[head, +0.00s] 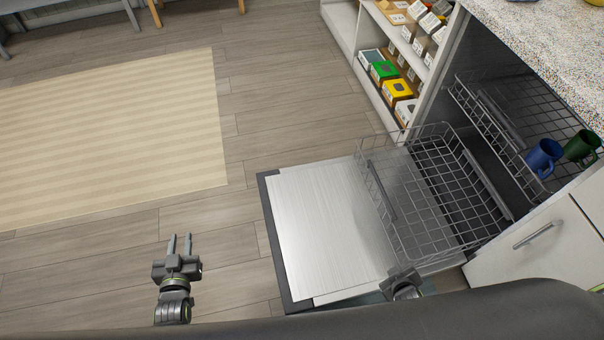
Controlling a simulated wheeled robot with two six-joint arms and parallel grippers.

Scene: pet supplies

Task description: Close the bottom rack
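The bottom rack (452,229) is a grey wire basket, pulled out of the dishwasher over its lowered door (320,225). It looks empty. My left gripper (180,238) is over the wooden floor, left of the door and well apart from the rack. Its two fingers are parallel with a narrow gap and nothing between them. My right gripper (402,284) is near the front edge of the door, close below the rack's near side in the picture. Its fingertips are not clear, and I cannot tell whether it touches the rack.
The upper rack (480,110) holds a blue mug (543,157) and a green mug (581,148). A white drawer cabinet (535,250) stands right of the dishwasher. Shelves with boxes (397,90) stand behind it. A striped rug (110,135) and open floor lie to the left.

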